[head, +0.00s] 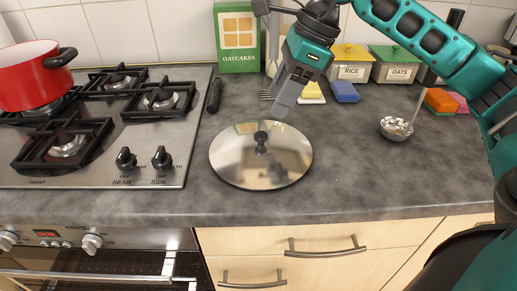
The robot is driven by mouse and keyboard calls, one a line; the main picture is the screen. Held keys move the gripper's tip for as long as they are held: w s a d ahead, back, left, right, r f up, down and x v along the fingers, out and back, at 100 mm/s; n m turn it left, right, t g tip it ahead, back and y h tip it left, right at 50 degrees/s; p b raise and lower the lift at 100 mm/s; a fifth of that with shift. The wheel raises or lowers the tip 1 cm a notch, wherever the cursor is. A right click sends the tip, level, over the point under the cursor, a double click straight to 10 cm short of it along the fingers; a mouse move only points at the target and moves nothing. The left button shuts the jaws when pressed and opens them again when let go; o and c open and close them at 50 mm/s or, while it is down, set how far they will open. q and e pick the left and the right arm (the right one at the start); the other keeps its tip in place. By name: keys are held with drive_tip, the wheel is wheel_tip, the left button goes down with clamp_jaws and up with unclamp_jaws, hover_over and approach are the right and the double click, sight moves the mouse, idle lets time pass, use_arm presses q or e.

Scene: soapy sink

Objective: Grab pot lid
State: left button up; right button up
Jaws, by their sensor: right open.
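The pot lid (285,165) is a round, shiny metal disc with a black knob at its centre. It lies flat on the grey countertop, to the right of the hob. My right gripper (281,108) comes in from the upper right and points down just behind the knob. It is open and holds nothing; its fingers overlap in this view, so the gap between them is hard to see. In the picture the fingertips sit a little above and right of the knob, apart from it. My left gripper is not in view.
A gas hob (110,164) with a red pot (32,78) is at the left. An oatcakes box (238,40), rice tin (352,66), oats tin (396,66) and blue sponge (345,92) stand behind. A ladle (396,128) lies right.

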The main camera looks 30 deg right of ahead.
sight(262, 134)
drive_tip(key=x, duration=0.5)
drive_tip(key=s+x, duration=0.1)
drive_tip(key=x, duration=0.1)
drive_tip(key=shift+w+a+f+b, duration=0.1)
drive_tip(key=shift+a+f+b, duration=0.1)
drive_tip(key=shift+b, duration=0.1)
drive_tip(key=shift+w+a+f, duration=0.15)
drive_tip(key=shift+f, duration=0.25)
clamp_jaws()
